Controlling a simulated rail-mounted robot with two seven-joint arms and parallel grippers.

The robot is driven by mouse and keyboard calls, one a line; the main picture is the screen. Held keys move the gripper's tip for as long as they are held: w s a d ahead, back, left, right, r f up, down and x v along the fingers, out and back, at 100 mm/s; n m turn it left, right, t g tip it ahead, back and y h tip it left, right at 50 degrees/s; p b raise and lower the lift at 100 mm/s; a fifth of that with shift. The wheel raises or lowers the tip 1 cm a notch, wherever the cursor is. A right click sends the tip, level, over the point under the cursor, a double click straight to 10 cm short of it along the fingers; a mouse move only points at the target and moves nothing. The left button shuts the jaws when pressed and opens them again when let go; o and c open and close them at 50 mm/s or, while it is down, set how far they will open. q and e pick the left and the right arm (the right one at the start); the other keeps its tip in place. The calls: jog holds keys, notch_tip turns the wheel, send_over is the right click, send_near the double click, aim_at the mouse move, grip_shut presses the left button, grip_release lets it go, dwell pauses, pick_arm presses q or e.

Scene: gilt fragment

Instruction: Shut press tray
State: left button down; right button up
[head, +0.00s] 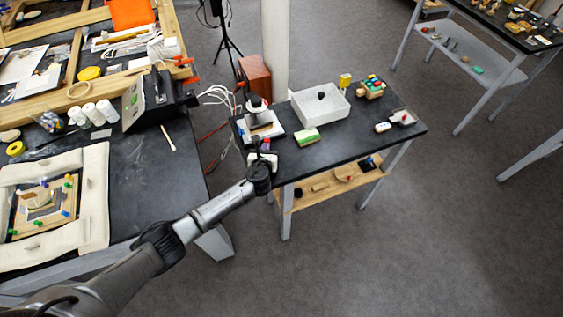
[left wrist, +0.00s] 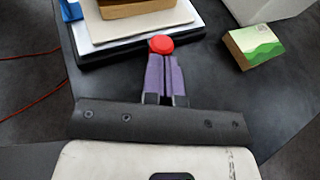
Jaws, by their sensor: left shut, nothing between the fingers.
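The press (head: 260,120) stands at the left end of the small dark table, with a dark upper part over a pale tray. In the left wrist view the pale tray (left wrist: 100,40) shows at the top, with a wooden block (left wrist: 135,7) on it. A red knob (left wrist: 161,44) is at the tray's front. My left gripper (head: 265,152) is shut and empty at the table's front left. Its purple fingers (left wrist: 164,68) point at the knob, their tips at or just behind it; I cannot tell whether they touch. My right gripper is not in view.
A green and cream block (head: 306,137) lies right of the press, with a white basin (head: 320,105) behind it. Small items stand at the table's right. Red and white cables (head: 218,97) hang between this table and the cluttered left bench (head: 150,190).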

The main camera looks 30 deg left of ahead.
pick_arm(q)
jog(key=shift+a, duration=0.25)
jog(key=shift+s+r+p, duration=0.3)
jog(key=shift+s+r, duration=0.05)
jog(key=v, duration=0.4)
jog(key=p+v, duration=0.1)
jog(key=v, duration=0.2)
jog(key=p+v, duration=0.1)
jog(key=v, duration=0.3)
jog(key=shift+s+d+f, duration=0.15)
jog(key=shift+s+d, duration=0.15)
jog(key=shift+d, duration=0.1)
jog(key=shift+s+d, duration=0.3)
jog(key=shift+s, duration=0.35)
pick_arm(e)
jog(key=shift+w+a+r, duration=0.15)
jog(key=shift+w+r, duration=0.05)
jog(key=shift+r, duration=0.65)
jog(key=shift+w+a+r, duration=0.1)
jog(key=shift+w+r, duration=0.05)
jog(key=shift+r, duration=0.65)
